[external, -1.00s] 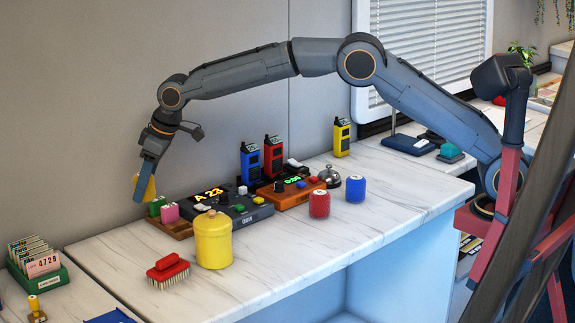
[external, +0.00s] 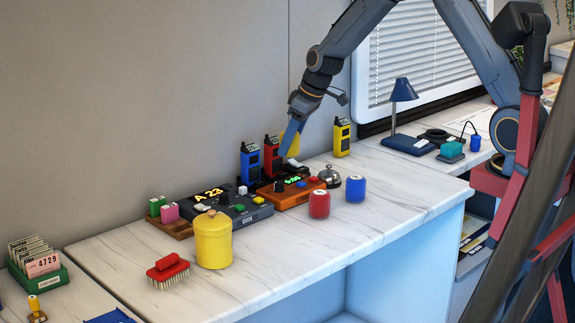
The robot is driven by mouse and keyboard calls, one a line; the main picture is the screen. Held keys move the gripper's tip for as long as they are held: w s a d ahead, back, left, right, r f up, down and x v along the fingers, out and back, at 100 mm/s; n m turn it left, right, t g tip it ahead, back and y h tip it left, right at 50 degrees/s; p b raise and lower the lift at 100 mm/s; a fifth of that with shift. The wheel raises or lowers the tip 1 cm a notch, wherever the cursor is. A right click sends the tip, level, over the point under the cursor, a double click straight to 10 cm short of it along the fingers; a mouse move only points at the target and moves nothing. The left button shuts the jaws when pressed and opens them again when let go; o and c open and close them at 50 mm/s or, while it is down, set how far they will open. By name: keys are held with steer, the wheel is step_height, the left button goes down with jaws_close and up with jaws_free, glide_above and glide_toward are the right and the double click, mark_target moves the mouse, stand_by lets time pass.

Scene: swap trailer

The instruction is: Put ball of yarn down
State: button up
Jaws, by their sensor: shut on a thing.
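My gripper (external: 288,148) is shut on a yellow thing (external: 293,143), which I take to be the ball of yarn. The blue-grey finger hides part of it, so its full shape does not show. The gripper points down and holds it in the air near the wall, by the red handset and above the back of the counter (external: 290,257).
Below stand blue (external: 250,163), red (external: 272,157) and yellow (external: 342,137) handsets, a black console (external: 228,207), an orange console (external: 290,193) and a bell (external: 329,176). The counter's front right is bare.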

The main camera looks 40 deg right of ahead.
steer(key=s+d+f+m+h+p, duration=0.1)
steer(key=s+d+f+m+p, duration=0.1)
steer(key=s+d, duration=0.3)
steer(key=s+d+f+m+h+p, duration=0.1)
steer(key=s+d+m, duration=0.3)
steer(key=d, duration=0.7)
steer(key=s+d+f+m+h+p, duration=0.1)
steer(key=s+d+f+m+p, duration=0.2)
steer(key=s+d, duration=0.3)
steer(key=shift+s+d+m+h+p, duration=0.1)
steer(key=shift+d+m+h+p, duration=0.25)
steer(key=shift+d+p, duration=0.45)
steer(key=shift+d+f, duration=0.15)
steer(key=shift+f, duration=2.45)
steer(key=shift+f, duration=0.1)
steer(key=o, duration=1)
